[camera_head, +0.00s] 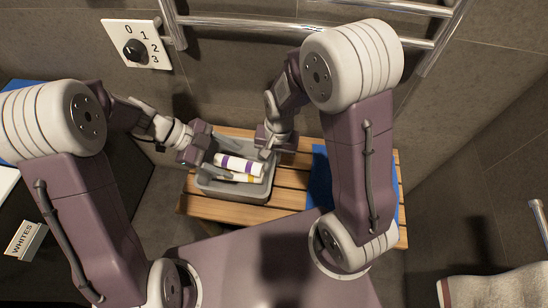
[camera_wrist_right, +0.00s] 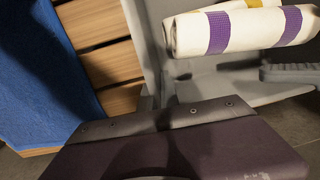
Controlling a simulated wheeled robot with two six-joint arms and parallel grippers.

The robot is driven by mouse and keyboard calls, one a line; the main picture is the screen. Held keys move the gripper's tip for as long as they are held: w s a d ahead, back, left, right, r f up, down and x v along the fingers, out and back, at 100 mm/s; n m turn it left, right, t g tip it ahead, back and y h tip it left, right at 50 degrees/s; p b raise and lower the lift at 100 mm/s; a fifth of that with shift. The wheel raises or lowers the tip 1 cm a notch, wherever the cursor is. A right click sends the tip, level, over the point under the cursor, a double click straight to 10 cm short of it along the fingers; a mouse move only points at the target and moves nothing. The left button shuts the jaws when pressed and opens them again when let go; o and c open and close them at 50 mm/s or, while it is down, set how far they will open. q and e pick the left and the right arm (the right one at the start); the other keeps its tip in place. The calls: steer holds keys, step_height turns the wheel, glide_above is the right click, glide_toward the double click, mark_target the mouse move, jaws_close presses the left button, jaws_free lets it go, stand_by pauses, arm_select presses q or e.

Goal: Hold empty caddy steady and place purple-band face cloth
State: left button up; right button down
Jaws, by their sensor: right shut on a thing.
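The grey caddy (camera_head: 228,190) stands on the wooden bench; its wall (camera_wrist_right: 150,45) also shows in the right wrist view. The face cloth with purple bands (camera_head: 239,165) is a white roll lying inside the caddy; it also shows in the right wrist view (camera_wrist_right: 235,32). A white roll with a yellow band (camera_head: 240,178) lies beside it in the caddy. My right gripper (camera_head: 268,150) is shut on the caddy's wall at the back right. My left gripper (camera_head: 199,150) is at the caddy's back left; its fingertips are too small to tell open from shut.
The slatted bench (camera_head: 285,185) carries a blue cloth (camera_head: 321,180) to the right of the caddy, partly behind my right arm. A metal rail (camera_head: 280,30) and a dial plate (camera_head: 136,45) are on the back wall. A "WHITES" sign (camera_head: 25,240) stands at left.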

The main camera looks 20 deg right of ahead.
arm_select(q)
steer(key=v, duration=1.2)
stand_by(0.5)
arm_select(e)
steer(key=c, duration=1.5)
jaws_free()
steer(key=r, duration=1.2)
steer(key=shift+s+d, duration=0.2)
steer(key=shift+d, duration=0.2)
